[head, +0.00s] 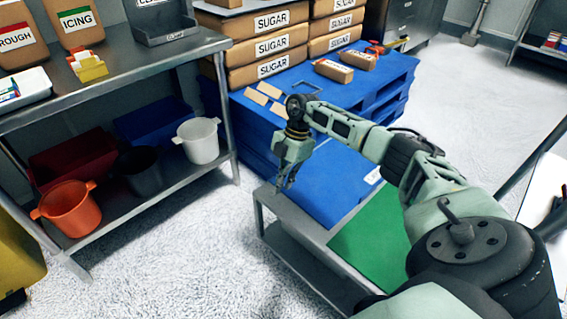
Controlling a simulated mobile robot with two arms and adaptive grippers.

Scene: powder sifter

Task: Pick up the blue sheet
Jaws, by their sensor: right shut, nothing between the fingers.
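The blue sheet (328,192) lies flat on a low grey table (283,214). A green sheet (375,238) lies beside it, nearer to me. My right gripper (286,184) points down near the table's far left corner, at the left edge of the blue sheet in the picture. Its fingers are shut and empty. I cannot tell whether the fingertips touch the table. My right arm passes over the sheets and hides part of them. My left gripper is not in view.
Blue pallets (385,78) with stacked sugar bags (272,47) stand behind the table. A steel shelf (130,75) on the left holds bags above and an orange pot (67,207) and a white pot (200,140) below. The floor between shelf and table is clear.

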